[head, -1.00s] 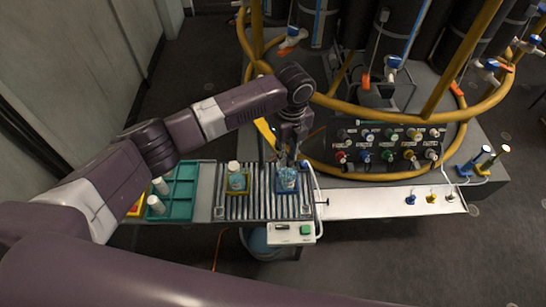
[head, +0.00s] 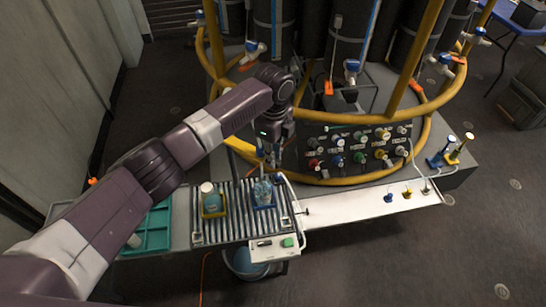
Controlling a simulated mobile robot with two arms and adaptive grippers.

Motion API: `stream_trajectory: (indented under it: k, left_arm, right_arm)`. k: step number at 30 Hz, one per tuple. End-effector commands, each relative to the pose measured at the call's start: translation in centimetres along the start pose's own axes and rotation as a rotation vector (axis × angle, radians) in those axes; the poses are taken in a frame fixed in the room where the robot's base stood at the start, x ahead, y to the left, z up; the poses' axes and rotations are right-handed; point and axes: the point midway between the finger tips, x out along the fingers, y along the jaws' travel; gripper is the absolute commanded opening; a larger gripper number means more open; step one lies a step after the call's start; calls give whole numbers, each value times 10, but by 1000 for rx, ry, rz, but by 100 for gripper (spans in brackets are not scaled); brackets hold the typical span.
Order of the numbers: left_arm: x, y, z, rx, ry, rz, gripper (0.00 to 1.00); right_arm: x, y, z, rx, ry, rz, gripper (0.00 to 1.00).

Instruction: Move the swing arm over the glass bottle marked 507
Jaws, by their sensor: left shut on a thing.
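My left gripper (head: 272,155) hangs down over the back part of a ribbed rack. Its fingers are small and dark here, and it is shut on what looks like the end of the swing arm (head: 242,147), a thin bar mostly hidden behind my arm. A glass bottle with bluish contents (head: 263,192) stands upright in a blue holder just below and in front of the gripper. A second bottle (head: 211,197) with a pale cap stands in a yellow holder to its left. I cannot read 507 on either bottle. My right gripper is out of view.
A teal tray (head: 152,232) with a pale-capped item lies left of the rack (head: 237,226). A control box (head: 273,248) with a green button hangs at the front. A yellow pipe ring (head: 372,180) and a knob panel (head: 358,150) stand behind. The white shelf (head: 350,213) has bare room.

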Motion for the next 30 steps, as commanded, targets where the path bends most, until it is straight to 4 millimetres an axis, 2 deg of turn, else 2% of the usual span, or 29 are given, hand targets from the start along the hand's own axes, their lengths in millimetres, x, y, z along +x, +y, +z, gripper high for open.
stream_trajectory:
  k: [3, 4, 8, 16, 20, 23, 30]
  left_arm:
    - [-1, -1, 1, 1, -2, -3, 0]
    - [-1, -1, 1, 1, -2, -3, 19]
    - [-1, 0, 1, 1, -2, -2, 33]
    - [-1, 0, 1, 1, -1, -1, 33]
    - [-10, -1, 0, 2, 0, -3, 33]
    - [-26, -1, 1, 2, -2, -5, 33]
    - [-78, -1, 1, 2, -2, -5, 33]
  right_arm:
    - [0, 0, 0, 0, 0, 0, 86]
    - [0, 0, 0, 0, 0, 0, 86]
    - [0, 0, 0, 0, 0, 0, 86]
    - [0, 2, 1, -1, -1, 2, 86]
    - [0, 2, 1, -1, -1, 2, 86]
    - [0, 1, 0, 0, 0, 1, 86]
    - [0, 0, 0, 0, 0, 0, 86]
